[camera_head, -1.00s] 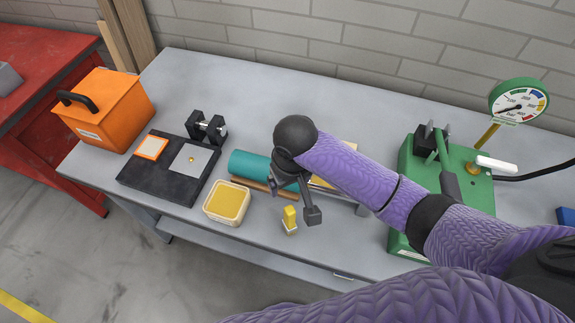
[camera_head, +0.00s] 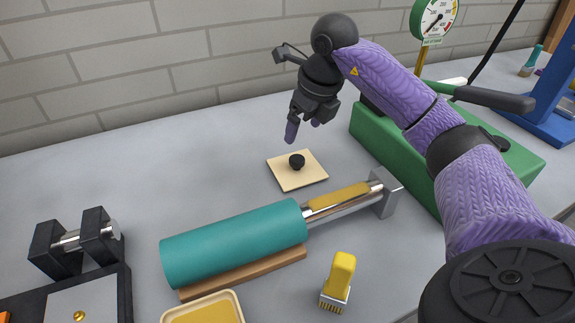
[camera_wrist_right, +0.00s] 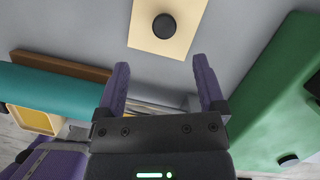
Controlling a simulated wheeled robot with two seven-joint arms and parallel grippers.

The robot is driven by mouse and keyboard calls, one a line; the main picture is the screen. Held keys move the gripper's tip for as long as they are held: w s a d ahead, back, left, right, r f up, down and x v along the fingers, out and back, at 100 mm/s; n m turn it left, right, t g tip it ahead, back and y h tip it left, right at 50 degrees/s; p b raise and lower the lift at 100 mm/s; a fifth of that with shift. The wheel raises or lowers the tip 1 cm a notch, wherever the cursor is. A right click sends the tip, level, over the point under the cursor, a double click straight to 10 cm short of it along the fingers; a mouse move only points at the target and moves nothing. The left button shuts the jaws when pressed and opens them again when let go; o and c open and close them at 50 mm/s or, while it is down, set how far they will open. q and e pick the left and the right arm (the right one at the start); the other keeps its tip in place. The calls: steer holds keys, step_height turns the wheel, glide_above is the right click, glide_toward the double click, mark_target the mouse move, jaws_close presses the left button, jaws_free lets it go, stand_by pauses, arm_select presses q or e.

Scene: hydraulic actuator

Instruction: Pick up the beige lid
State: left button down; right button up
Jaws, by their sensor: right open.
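The beige lid (camera_head: 297,176) is a flat square plate with a black round knob (camera_head: 297,161) on top, lying on the grey table behind the teal cylinder. My right gripper (camera_head: 303,132) is above and behind the lid, fingers pointing down, open and empty. In the right wrist view the lid (camera_wrist_right: 146,38) lies beyond the two spread fingertips (camera_wrist_right: 163,68), with its knob (camera_wrist_right: 164,26) near the top edge. The gripper is apart from the lid. My left gripper is not in view.
The teal cylinder (camera_head: 235,242) with its metal rod lies in front of the lid. A green gauge unit (camera_head: 400,150) stands to the right. A yellow brush (camera_head: 340,278) and a beige tray (camera_head: 232,300) are at the front. The table left of the lid is clear.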

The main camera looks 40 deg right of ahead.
mark_target(298, 159)
steer(key=b+x, duration=0.1)
steer(key=x, duration=0.2)
steer(key=b+x, duration=0.2)
steer(key=x, duration=0.1)
steer(key=b+x, duration=0.1)
steer(key=x, duration=0.2)
steer(key=shift+s+d+f, duration=0.2)
steer(key=shift+d+f, duration=0.15)
steer(key=shift+r, duration=0.1)
steer(key=c, duration=1.1)
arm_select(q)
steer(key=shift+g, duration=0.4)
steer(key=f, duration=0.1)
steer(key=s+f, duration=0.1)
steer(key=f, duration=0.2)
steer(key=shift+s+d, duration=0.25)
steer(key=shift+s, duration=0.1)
arm_select(e)
jaws_close()
